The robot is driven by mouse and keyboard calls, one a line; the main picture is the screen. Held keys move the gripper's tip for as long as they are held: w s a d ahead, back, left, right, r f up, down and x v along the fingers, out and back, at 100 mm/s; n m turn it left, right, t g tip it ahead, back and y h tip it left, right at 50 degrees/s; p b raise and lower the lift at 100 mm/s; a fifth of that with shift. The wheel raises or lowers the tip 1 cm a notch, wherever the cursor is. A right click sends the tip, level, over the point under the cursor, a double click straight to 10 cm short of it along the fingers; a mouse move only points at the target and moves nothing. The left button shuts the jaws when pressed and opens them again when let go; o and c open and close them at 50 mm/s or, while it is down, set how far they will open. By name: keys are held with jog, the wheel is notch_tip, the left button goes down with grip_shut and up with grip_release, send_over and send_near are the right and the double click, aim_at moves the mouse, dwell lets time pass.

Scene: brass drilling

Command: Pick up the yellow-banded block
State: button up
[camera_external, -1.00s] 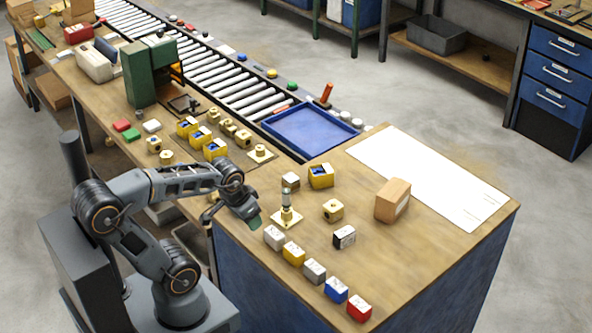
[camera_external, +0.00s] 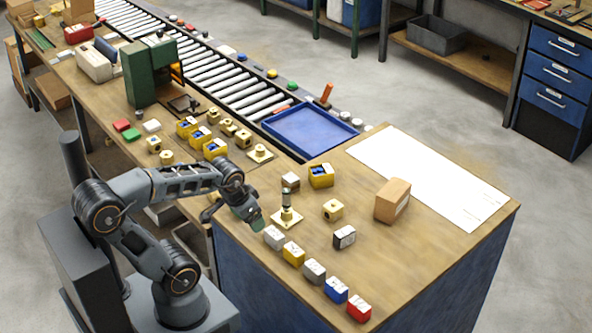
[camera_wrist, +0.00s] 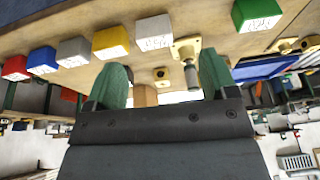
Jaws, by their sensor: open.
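The yellow-banded block (camera_external: 293,253) is a small yellow cube with a white marked face. It stands in a slanted row near the bench's front edge, between a white block (camera_external: 274,237) and a grey block (camera_external: 314,271). In the wrist view the yellow-banded block (camera_wrist: 110,42) shows at upper left, beyond the left finger. My gripper (camera_external: 255,219) is beside the white end of the row, apart from the yellow-banded block. In the wrist view its green fingers (camera_wrist: 163,78) stand wide apart with nothing held between them.
Blue (camera_external: 336,289) and red (camera_external: 359,308) blocks continue the row. A brass fitting on a square plate (camera_external: 287,218) stands close to my gripper. A black-and-white block (camera_external: 344,237), a brass block (camera_external: 333,209) and a cardboard box (camera_external: 392,201) stand farther in. Bare bench lies right of the row.

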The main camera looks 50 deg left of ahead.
jog(key=w+a+f+m+t+y, duration=0.1)
jog(key=w+a+m+t+y, duration=0.1)
jog(key=w+a+m, duration=0.4)
jog(key=m+t+h, duration=0.1)
jog(key=m+t, duration=0.6)
jog(key=m, duration=1.9)
send_near(287, 179)
jog(key=shift+s+a+r+b, duration=0.2)
jog(key=shift+s+a, duration=0.25)
jog(key=shift+s, duration=0.15)
jog(key=shift+s+a+r+b, duration=0.1)
jog(key=shift+s+a+b, duration=0.05)
jog(key=shift+s+a, duration=0.35)
jog(key=m, duration=0.1)
jog(key=m+h, duration=0.1)
jog(key=m, duration=0.1)
jog(key=shift+d+f+t, duration=0.2)
jog(key=shift+t, duration=0.1)
jog(key=shift+w+f+m+h, duration=0.1)
jog(key=shift+m+h, duration=0.2)
jog(key=shift+m, duration=0.1)
jog(key=x, duration=0.8)
jog(key=shift+p+x, duration=1.15)
jog(key=shift+x, duration=1.55)
jog(key=shift+d, duration=0.15)
jog(key=shift+c, duration=0.4)
